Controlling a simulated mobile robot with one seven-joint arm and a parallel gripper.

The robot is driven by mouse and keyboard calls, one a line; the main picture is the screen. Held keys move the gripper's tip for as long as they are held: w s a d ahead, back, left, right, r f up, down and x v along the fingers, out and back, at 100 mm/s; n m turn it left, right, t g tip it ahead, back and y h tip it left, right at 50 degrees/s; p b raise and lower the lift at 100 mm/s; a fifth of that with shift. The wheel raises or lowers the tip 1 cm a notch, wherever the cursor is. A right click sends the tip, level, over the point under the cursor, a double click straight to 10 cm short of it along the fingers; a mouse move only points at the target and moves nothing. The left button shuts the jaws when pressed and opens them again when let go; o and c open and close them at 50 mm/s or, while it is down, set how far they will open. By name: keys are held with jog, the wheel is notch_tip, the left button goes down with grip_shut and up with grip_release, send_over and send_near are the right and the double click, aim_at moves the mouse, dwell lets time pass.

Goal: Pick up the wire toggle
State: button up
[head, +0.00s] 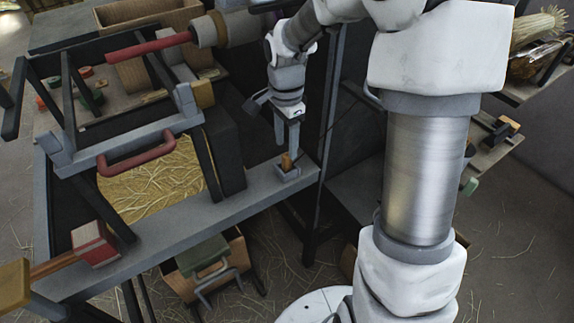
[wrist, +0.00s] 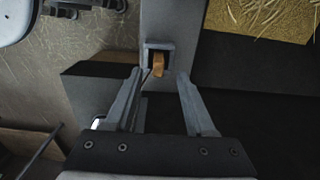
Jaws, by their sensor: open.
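The wire toggle appears as a small orange-brown piece (head: 287,161) standing in a small grey square holder (head: 289,174) at the right end of the grey bench beam. In the wrist view the toggle (wrist: 158,65) sits in the holder's opening, ahead of the fingertips and roughly midway between them. My gripper (head: 287,140) points down just above the toggle in the head view. In the wrist view my gripper (wrist: 158,78) is open, its two fingers spread apart with nothing between them. I cannot tell whether a finger touches the holder.
A dark block (head: 222,150) stands on the beam left of my gripper. A red curved handle (head: 137,160) and a red-headed tool (head: 95,243) are farther left. Straw (head: 155,185) fills the frame's opening. A dark upright post (head: 325,120) stands close on the right.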

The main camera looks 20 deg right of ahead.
aim_at(286, 155)
notch_tip(286, 155, down, 4)
jog(key=shift+s+d+f+b, duration=0.1)
jog(key=shift+f+b, duration=0.05)
jog(key=shift+b, duration=0.75)
grip_shut()
jog(key=shift+s+r+p, duration=0.1)
jog(key=shift+r+p, duration=0.4)
jog(key=r+p, duration=0.3)
jog(key=r, duration=0.4)
jog(key=shift+a, duration=0.2)
jog(key=s+a+p, duration=0.2)
jog(key=s+a, duration=1.1)
jog(key=s, duration=0.1)
jog(key=shift+s+a+f, duration=0.15)
jog(key=shift+a+f, duration=0.1)
jog(key=shift+f, duration=0.2)
